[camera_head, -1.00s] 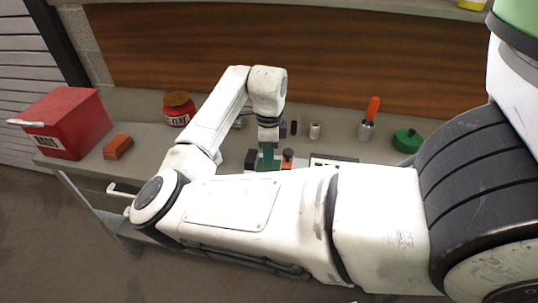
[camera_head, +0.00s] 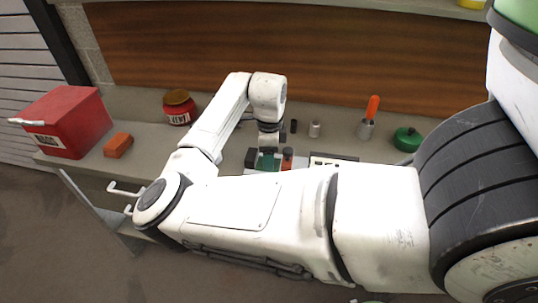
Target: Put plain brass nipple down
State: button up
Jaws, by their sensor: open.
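My gripper (camera_head: 268,155) points down over the bench behind my forearm, with its jaws open. Its fingertips are small and partly hidden. A dark green part shows at or just below the fingertips, and I cannot tell what it belongs to. I cannot make out the plain brass nipple for sure; it may be hidden by my arm or gripper. A small dark cylinder (camera_head: 293,126) and a small silver-grey cylinder (camera_head: 314,129) stand upright to the right of the gripper.
On the bench (camera_head: 345,135) are a red box (camera_head: 75,108), an orange brick-like block (camera_head: 118,145), a red jar (camera_head: 178,113), an orange-handled tool (camera_head: 372,108) and a green round container (camera_head: 407,140). A small orange-topped object (camera_head: 287,158) is close beside the gripper. A wooden panel (camera_head: 300,55) stands behind.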

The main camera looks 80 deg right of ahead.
jog(key=shift+r, duration=0.1)
notch_tip(320, 180, up, 12)
jog(key=shift+b, duration=0.35)
dwell(0.4)
